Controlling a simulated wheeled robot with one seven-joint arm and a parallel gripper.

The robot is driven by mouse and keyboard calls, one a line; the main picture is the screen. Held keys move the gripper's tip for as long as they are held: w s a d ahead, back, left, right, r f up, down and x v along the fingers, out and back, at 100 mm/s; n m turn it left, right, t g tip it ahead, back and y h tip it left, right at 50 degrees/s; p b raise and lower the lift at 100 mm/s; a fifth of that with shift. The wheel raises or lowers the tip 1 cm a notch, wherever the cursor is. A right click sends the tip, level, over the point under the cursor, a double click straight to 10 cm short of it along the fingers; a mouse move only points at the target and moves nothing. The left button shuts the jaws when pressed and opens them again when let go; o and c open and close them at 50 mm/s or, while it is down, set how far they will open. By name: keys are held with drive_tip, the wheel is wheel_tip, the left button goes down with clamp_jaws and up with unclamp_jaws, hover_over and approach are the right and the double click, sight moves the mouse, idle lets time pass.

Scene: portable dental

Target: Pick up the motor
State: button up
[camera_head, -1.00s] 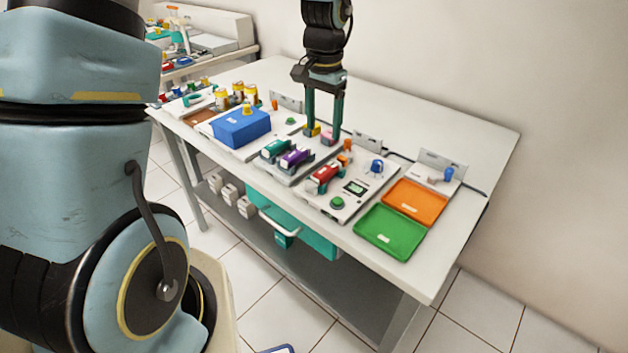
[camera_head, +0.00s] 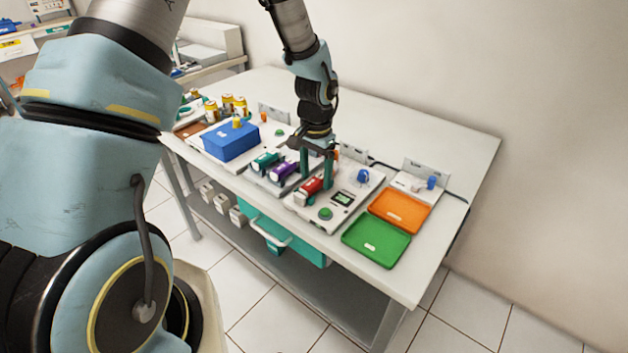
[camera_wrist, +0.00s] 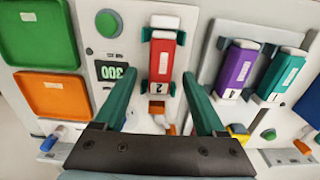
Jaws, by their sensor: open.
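A red motor (camera_head: 308,188) with a white end cap sits in a holder on a white station with a green button and a small display. My gripper (camera_head: 316,181) is open and empty, above the red motor. In the wrist view my two fingers (camera_wrist: 158,82) lie to either side of the red motor, apart from it. A purple motor (camera_wrist: 238,68) and a teal motor (camera_wrist: 279,76) lie side by side on a neighbouring tray; both show in the head view, left of the red one.
A green tray (camera_head: 376,250) and an orange tray (camera_head: 424,208) lie on the right of the white table. A blue box (camera_head: 230,146) stands at the left, with jars behind. Small upright panels and a cable line the back. The rear tabletop is clear.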

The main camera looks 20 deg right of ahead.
drive_tip(key=shift+f, duration=0.4)
clamp_jaws()
idle(0.4)
